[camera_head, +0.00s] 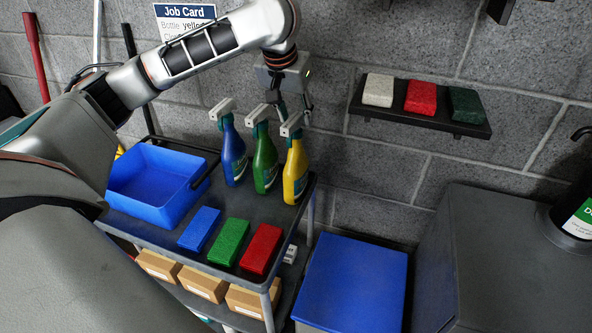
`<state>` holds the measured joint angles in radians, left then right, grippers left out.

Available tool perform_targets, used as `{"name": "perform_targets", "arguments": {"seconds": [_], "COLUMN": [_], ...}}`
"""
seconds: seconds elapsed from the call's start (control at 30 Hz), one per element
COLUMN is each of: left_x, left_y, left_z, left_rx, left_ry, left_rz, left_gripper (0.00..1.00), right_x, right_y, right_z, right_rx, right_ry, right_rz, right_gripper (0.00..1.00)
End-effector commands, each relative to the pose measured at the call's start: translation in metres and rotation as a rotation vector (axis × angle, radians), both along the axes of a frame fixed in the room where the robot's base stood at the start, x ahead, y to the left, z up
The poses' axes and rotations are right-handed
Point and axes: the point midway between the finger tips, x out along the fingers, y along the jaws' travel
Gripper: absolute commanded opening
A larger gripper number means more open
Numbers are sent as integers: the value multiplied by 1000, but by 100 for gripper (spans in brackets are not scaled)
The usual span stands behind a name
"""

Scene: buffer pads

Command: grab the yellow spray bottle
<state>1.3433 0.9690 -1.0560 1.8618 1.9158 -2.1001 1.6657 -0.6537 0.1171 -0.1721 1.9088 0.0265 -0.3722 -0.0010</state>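The yellow spray bottle (295,174), with a white and teal spray head, stands upright at the right end of a row on the cart. A green spray bottle (265,164) and a blue spray bottle (234,155) stand to its left. My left gripper (293,110) points down at the yellow bottle's spray head, with its fingers apart. The head overlaps the fingers in this view, so I cannot tell whether they touch it. My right gripper is out of view.
The cart (213,252) also bears a blue bin (150,182) and blue, green and red pads. A wall shelf (424,118) with white, red and dark green pads is to the right. A blue-topped box (353,283) and a grey cabinet (505,250) stand right of the cart.

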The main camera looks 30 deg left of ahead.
Motion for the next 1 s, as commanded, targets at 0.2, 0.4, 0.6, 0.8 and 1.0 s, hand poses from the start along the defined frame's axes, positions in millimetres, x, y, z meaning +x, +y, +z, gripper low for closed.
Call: {"name": "perform_targets", "arguments": {"seconds": [0.2,0.4,0.6,0.8,1.0], "left_x": [4,4,4,5,5], "left_y": [0,0,1,1,1], "left_z": [-10,-10,-10,-8,-3], "left_rx": [-1,-1,-1,0,-1], "left_ry": [-1,-1,-1,-5,-6], "left_rz": [0,0,0,1,0], "left_gripper": [36,26,0,0,0], "right_x": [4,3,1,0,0], "right_y": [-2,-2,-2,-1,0], "right_z": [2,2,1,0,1], "right_rx": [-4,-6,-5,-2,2], "right_ry": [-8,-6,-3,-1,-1], "right_rz": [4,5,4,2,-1], "right_gripper": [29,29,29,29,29]}}
